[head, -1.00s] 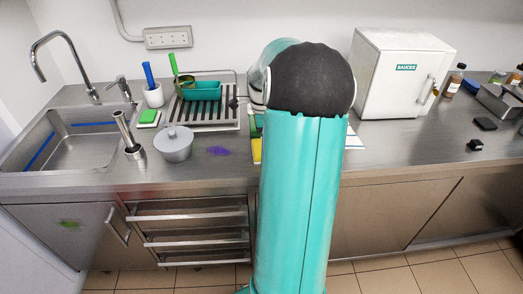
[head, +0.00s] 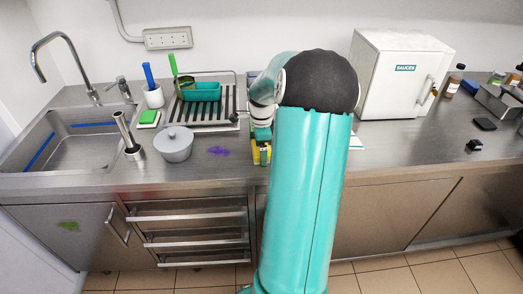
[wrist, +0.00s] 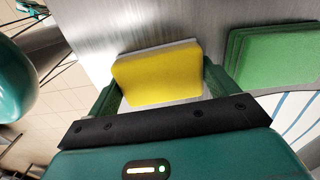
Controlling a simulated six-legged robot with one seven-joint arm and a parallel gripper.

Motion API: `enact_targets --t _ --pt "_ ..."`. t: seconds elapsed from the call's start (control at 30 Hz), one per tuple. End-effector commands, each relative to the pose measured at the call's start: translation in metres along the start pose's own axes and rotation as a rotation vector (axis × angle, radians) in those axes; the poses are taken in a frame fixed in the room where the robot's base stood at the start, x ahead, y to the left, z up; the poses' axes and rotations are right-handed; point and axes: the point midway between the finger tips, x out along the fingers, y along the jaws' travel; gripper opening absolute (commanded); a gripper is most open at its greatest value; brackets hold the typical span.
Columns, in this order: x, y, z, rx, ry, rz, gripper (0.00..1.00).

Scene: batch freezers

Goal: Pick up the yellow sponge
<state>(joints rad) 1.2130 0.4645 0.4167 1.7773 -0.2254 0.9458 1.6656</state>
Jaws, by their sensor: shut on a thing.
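The yellow sponge (wrist: 158,75) is between the two fingers of my gripper (wrist: 162,84) in the wrist view. The fingers touch its left and right sides, and the jaws are shut on it. A thin pale layer shows along its far edge. In the head view a small part of the yellow sponge (head: 256,156) shows beside my gripper (head: 262,150), over the counter near its front edge. My arm hides much of that area. I cannot tell whether the sponge is clear of the counter.
A green sponge or block (wrist: 275,55) lies just right of my gripper. A striped cloth (wrist: 298,112) is near it. A white SAUCES cabinet (head: 400,80) stands right.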

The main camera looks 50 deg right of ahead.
Motion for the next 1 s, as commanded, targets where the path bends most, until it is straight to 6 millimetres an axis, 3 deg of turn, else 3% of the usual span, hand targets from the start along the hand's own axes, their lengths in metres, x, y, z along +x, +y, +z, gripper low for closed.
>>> enact_targets --t 0.27,0.43,0.77,1.0 --pt "-0.01 -0.001 0.0 0.0 0.001 -0.002 0.64" --pt "-0.033 -0.001 0.0 0.0 0.002 -0.004 0.64" --pt "-0.096 0.055 0.005 0.0 0.002 -0.004 0.64" --pt "-0.116 0.106 0.01 0.0 0.001 -0.001 0.64"
